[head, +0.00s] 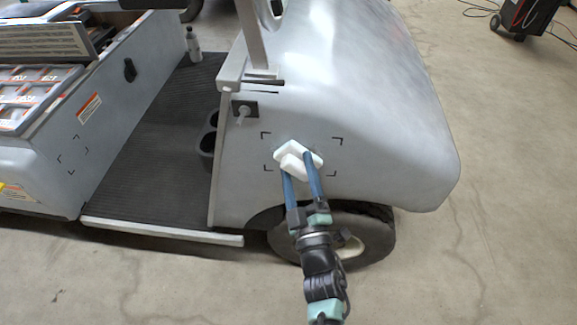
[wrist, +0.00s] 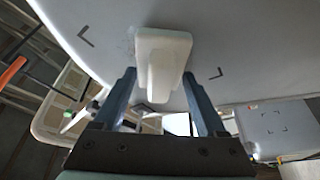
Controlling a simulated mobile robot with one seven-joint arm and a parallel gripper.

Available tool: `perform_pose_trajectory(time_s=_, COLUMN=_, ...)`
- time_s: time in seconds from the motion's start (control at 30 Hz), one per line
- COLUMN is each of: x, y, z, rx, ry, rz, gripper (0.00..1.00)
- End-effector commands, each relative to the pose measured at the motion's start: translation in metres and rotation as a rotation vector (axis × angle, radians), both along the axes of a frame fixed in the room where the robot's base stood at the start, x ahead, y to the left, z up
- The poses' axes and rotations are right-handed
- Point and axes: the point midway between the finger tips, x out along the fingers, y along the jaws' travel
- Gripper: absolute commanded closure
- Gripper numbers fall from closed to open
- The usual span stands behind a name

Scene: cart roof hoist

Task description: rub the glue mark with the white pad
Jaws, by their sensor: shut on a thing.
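The white pad (head: 290,150) is in my gripper (head: 298,168), in front of the grey front side panel of the cart. In the wrist view the pad (wrist: 175,45) has a flat plate facing the panel and a handle block between my two blue fingers. The plate looks to be against the panel, but I cannot be sure of contact. Black corner marks (head: 335,141) frame this area. A faint speckled patch (wrist: 128,42), perhaps part of the glue mark, shows beside the pad's left edge in the wrist view. The pad hides whatever lies behind it.
The cart's front wheel (head: 376,240) is below the panel. A key switch (head: 243,112) and cup holders (head: 208,140) are to the left. A bottle (head: 193,45) stands on the black floor mat (head: 150,130). Other corner marks (head: 73,153) are on the seat base.

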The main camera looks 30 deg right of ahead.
Motion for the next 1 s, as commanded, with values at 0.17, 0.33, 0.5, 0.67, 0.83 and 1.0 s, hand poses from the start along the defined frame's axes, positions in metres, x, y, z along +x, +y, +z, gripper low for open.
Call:
perform_pose_trajectory(time_s=0.17, x=-0.008, y=-0.015, z=0.003, rx=0.000, ry=0.000, rz=-0.003, gripper=0.71)
perform_pose_trajectory(time_s=0.33, x=-0.012, y=-0.021, z=0.001, rx=0.001, ry=-0.001, rz=-0.001, gripper=0.71)
perform_pose_trajectory(time_s=0.5, x=-0.016, y=-0.028, z=0.002, rx=0.000, ry=-0.001, rz=-0.004, gripper=0.71)
perform_pose_trajectory(time_s=0.67, x=-0.025, y=-0.040, z=0.002, rx=0.000, ry=0.000, rz=-0.005, gripper=0.71)
perform_pose_trajectory(time_s=0.83, x=-0.033, y=-0.050, z=0.001, rx=0.001, ry=-0.001, rz=-0.004, gripper=0.71)
perform_pose_trajectory(time_s=1.0, x=-0.036, y=-0.054, z=0.001, rx=0.000, ry=-0.001, rz=0.000, gripper=0.71)
